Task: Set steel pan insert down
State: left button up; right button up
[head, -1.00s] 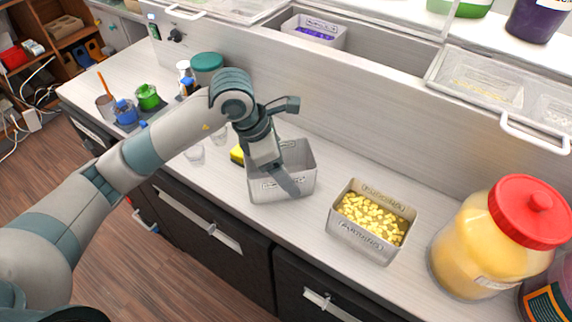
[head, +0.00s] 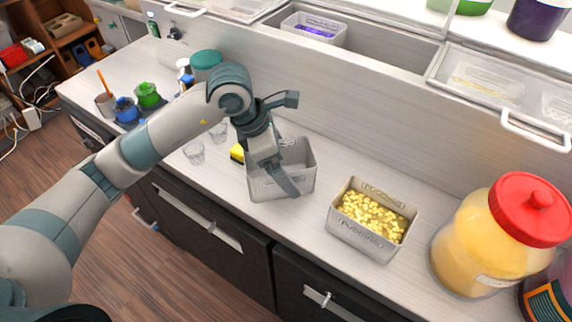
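A grey, empty-looking steel pan insert (head: 305,178) stands upright on the counter in the middle of the head view. My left gripper (head: 283,178) is at this pan, pointing down, with one finger crossing the labelled front wall. The other finger is hidden, so I cannot tell whether it is closed on the wall. A second steel pan insert (head: 362,240), filled with yellow pieces (head: 374,214), stands to the right on the counter, clear of my gripper. My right gripper is not in view.
A large yellow jar with a red lid (head: 480,250) stands at the right. A pan with purple contents (head: 314,27) sits in the rear well (head: 385,47). The counter between both pans is clear.

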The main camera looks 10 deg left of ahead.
pick_arm(q)
jog(key=b+v, duration=0.2)
jog(key=v, duration=0.9)
jog(key=shift+r+b, duration=0.2)
jog(key=shift+b, duration=0.1)
